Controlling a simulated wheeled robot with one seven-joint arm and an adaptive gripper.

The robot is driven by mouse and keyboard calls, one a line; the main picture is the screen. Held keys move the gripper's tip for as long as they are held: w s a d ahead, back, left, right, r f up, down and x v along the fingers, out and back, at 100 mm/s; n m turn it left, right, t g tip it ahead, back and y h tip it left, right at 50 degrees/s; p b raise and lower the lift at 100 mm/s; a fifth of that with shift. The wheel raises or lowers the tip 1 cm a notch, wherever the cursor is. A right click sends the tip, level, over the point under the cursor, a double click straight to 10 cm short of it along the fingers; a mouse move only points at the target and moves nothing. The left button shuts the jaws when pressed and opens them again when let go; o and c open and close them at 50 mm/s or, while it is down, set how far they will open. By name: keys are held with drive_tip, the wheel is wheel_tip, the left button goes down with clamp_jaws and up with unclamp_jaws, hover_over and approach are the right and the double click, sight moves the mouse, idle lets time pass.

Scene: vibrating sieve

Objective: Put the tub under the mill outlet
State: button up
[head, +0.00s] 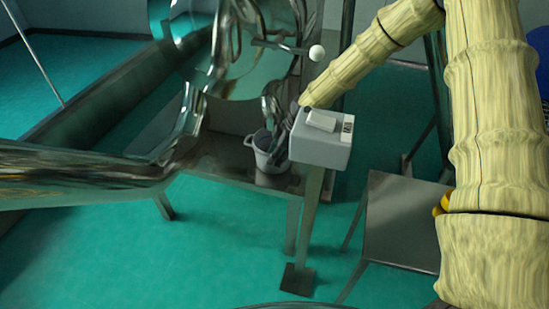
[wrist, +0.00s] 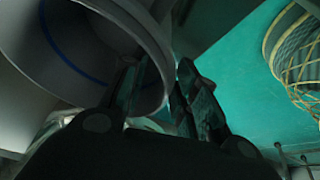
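A whitish tub (head: 262,160) stands on a dark metal shelf (head: 225,165), below and just right of the large shiny metal machine (head: 190,110), seemingly the mill. Its outlet is not clear to me. My gripper (head: 272,118) is down at the tub's top, partly hidden by the grey box. In the wrist view the tub (wrist: 75,55) fills the upper left, with a blue line along its wall. My fingers (wrist: 162,80) stand at its rim, one seemingly over the tub's inside and one outside. Whether they clamp the wall is too dark to tell.
A grey box (head: 320,148) on a post stands close in front of my gripper. A metal table (head: 400,225) is at right, partly behind my arm. A yellow-rimmed mesh basket (wrist: 290,60) shows at upper right in the wrist view. Green floor is open at lower left.

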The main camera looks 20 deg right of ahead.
drive_tip(key=v, duration=1)
drive_tip(key=shift+r, duration=0.3)
